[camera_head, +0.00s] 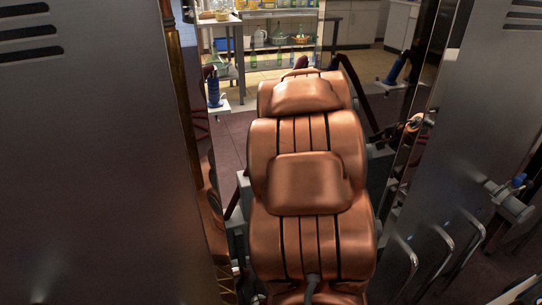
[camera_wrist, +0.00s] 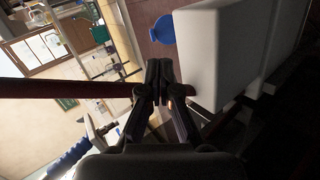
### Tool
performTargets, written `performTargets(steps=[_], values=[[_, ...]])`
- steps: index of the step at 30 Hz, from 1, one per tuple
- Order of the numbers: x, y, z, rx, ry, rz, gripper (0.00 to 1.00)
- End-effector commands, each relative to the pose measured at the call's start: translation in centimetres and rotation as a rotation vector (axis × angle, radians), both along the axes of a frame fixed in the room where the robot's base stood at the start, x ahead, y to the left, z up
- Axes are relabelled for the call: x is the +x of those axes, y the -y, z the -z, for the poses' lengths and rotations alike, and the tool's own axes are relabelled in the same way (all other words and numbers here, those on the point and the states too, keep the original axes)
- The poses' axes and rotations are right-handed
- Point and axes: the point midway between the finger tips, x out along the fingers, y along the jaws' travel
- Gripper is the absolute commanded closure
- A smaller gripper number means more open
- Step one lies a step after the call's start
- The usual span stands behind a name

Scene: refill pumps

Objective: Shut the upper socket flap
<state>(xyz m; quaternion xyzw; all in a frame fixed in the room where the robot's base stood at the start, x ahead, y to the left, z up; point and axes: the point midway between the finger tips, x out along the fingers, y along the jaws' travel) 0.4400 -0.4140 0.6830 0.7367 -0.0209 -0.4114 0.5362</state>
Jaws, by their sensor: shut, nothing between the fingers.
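My gripper (camera_wrist: 160,72) shows in the wrist view with its dark fingers together and nothing between them. A blue rounded flap (camera_wrist: 163,29) sticks out beside the left edge of a white box (camera_wrist: 232,50), beyond my fingertips. The flap looks apart from my fingers and stands out from the box, as if open. Whether it is the upper socket flap I cannot tell. The fingertips are close to the box's left side; contact cannot be made out. In the head view I see neither the gripper nor a clear socket flap.
A dark red bar (camera_wrist: 60,89) crosses the wrist view's left side. A blue-handled thing (camera_wrist: 70,158) lies lower left. In the head view, grey metal panels (camera_head: 90,150) and (camera_head: 480,110) flank a copper-coloured padded body (camera_head: 310,185). A bottle-laden bench (camera_head: 280,14) stands far back.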

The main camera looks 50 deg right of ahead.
Motion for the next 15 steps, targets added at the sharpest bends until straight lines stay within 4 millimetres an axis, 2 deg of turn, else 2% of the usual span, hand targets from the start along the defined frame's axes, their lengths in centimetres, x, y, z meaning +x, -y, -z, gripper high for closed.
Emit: performTargets(steps=[6, 15], values=[[1.3, 0.4, 0.4, -0.1, 0.01, -0.157, 1.0], [3.2, 1.2, 1.5, -0.115, 0.013, -0.18, 1.0]])
